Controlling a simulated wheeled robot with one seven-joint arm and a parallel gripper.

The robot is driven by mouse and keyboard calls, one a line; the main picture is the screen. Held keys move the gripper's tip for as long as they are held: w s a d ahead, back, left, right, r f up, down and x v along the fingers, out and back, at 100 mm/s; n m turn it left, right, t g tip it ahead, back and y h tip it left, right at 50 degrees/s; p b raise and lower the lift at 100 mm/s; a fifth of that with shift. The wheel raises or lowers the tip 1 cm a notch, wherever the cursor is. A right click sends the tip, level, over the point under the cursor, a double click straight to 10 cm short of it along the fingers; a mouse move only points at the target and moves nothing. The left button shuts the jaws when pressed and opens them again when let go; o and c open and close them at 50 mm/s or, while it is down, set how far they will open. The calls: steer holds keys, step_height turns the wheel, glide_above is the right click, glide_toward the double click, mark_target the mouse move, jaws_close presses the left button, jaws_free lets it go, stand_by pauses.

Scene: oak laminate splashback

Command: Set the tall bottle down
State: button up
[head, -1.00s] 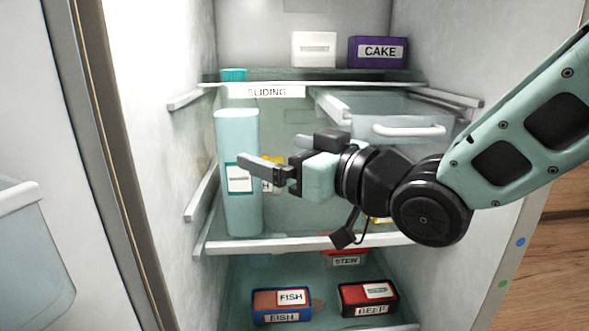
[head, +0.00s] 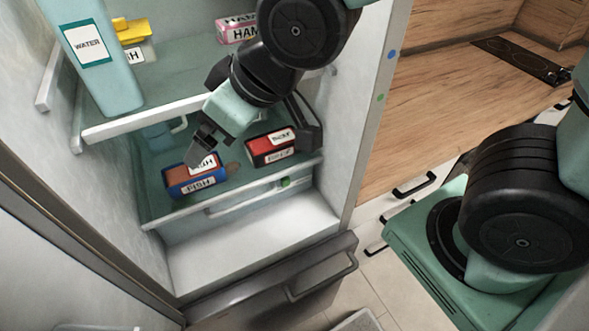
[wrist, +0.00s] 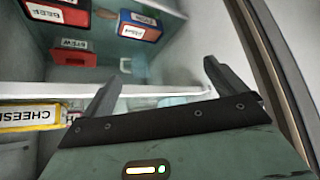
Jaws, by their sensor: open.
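The tall bottle (head: 112,85) is light blue with a WATER label. It stands upright on the fridge's middle shelf at the left, its top cut off by the head view. My gripper (head: 200,150) is apart from it, lower and to the right, in front of the fridge shelves. In the head view it overlaps the blue and red FISH box; I cannot tell whether it touches. In the wrist view my gripper's fingers (wrist: 165,80) are spread with nothing held between them. I cannot make out the bottle in the wrist view.
The FISH box (head: 190,184) and a dark red BEEF box (head: 262,151) lie on the lower shelf. A yellow-topped box (head: 132,30) stands beside the bottle; a pink HAM box (head: 232,31) is farther right. The middle shelf's white edge (head: 150,120) runs above my gripper. A lower drawer (head: 300,285) stands out.

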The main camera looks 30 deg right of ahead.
steer(key=s+d+f+g+h, duration=0.2)
steer(key=s+g, duration=0.1)
steer(key=s, duration=0.2)
steer(key=s+d+f+g+h, duration=0.1)
steer(key=s+d+g+h, duration=0.1)
steer(key=s, duration=0.4)
steer(key=shift+s+d+f+g, duration=0.3)
steer(key=shift+d+f+g, duration=0.1)
steer(key=shift+d, duration=0.1)
